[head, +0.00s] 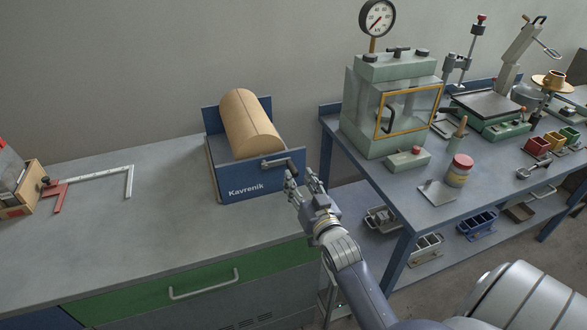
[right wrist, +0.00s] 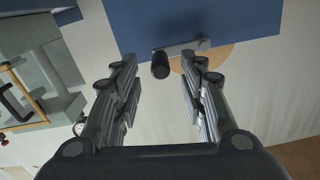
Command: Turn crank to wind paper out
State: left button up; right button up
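A blue paper dispenser (head: 255,185) marked "Kavrenik" stands at the right end of the grey bench. A brown paper roll (head: 250,122) lies in it. A crank (head: 278,162) with a dark handle is on its front right; the handle also shows in the right wrist view (right wrist: 160,70). My right gripper (head: 304,179) is open, just in front of and below the crank. In the right wrist view the handle lies between the line of the two fingers, near their tips, and no contact shows. My left gripper is not in view.
To the right, a blue table (head: 400,195) holds a glass-fronted cabinet (head: 390,105), a jar (head: 460,170) and other gear. A gap separates bench and table.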

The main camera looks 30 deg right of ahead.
aim_at(296, 175)
jog(key=shift+x, duration=2.4)
grip_shut()
